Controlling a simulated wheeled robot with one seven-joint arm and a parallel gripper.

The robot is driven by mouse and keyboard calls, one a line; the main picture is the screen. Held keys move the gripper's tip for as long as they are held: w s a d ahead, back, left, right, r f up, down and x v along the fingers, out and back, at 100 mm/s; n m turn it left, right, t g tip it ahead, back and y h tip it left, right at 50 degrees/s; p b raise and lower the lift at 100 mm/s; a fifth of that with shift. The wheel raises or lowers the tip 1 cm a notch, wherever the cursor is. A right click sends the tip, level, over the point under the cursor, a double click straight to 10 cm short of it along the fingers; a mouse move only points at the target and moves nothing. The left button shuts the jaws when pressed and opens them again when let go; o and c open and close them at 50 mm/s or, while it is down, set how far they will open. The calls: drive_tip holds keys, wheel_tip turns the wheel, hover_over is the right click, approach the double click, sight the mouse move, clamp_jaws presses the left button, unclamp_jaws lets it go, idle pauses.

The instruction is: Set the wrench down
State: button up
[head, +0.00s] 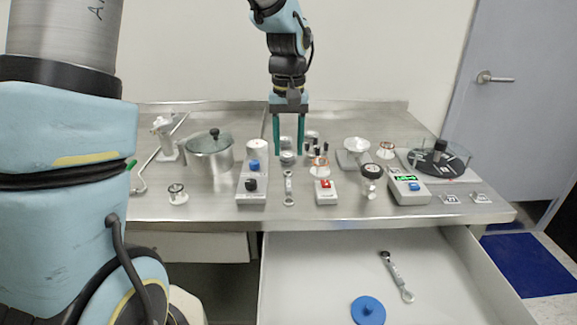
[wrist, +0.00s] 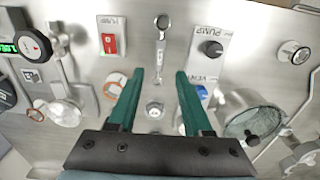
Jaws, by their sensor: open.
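A metal wrench (head: 289,188) lies on the steel bench top, between the pump control box (head: 252,185) and the box with the red switch (head: 326,191). It also shows in the wrist view (wrist: 161,40), beyond my fingertips. A second wrench-like tool (head: 397,278) with a dark end lies in the open drawer (head: 330,265). My gripper (head: 288,152) hangs above the bench, pointing down. Its two green fingers are apart with nothing between them, as the wrist view (wrist: 160,74) also shows. Neither tool touches the gripper.
A lidded pot (head: 209,153) stands left on the bench. A gauge (head: 371,173), a green-display box (head: 408,189) and a clear round chamber (head: 438,160) stand right. A blue disc (head: 368,310) lies in the drawer. Small parts crowd the bench below my gripper.

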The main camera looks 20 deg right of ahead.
drive_tip(key=s+a+f+n, duration=0.1)
drive_tip(key=s+a, duration=0.1)
drive_tip(key=a, duration=1.1)
drive_tip(key=s+a+f+n+t, duration=0.1)
drive_tip(key=s+a+f, duration=0.1)
drive_tip(key=a, duration=1.2)
drive_tip(key=shift+s+f+t, duration=0.2)
drive_tip(key=shift+s+t, duration=0.1)
drive_tip(key=shift+s, duration=0.35)
